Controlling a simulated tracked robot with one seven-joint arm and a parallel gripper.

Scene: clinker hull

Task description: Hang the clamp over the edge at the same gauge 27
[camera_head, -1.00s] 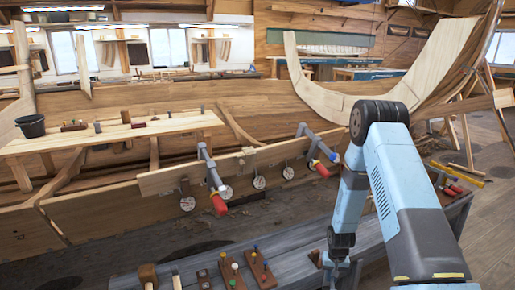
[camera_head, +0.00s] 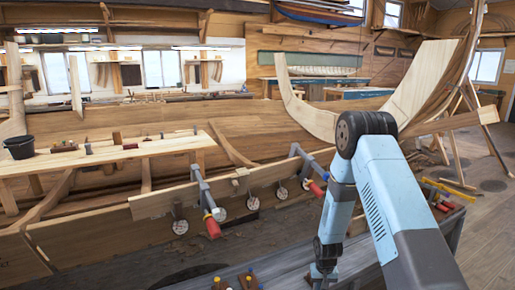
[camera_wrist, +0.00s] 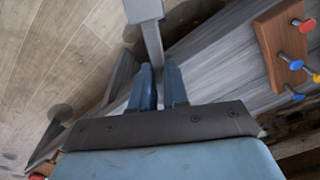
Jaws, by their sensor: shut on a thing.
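In the wrist view my gripper (camera_wrist: 159,75) is shut on a grey metal bar, which I take to be the clamp (camera_wrist: 152,38). Only part of the clamp shows; its other end runs out of the top of the picture. In the head view my gripper is low, near the bottom edge, and the held clamp cannot be made out. A long pale plank (camera_head: 152,206) has round white gauges (camera_head: 180,227) along its lower side; their numbers are too small to read. Two other clamps hang over the plank's edge, a left one (camera_head: 201,188) and a right one (camera_head: 306,164).
A grey bench (camera_head: 362,252) lies under my arm. A wooden block with coloured pegs (camera_wrist: 287,42) is on it. A higher plank bench (camera_head: 90,156) with a black bucket (camera_head: 19,144) stands at the left. The hull ribs and stem (camera_head: 425,80) rise behind.

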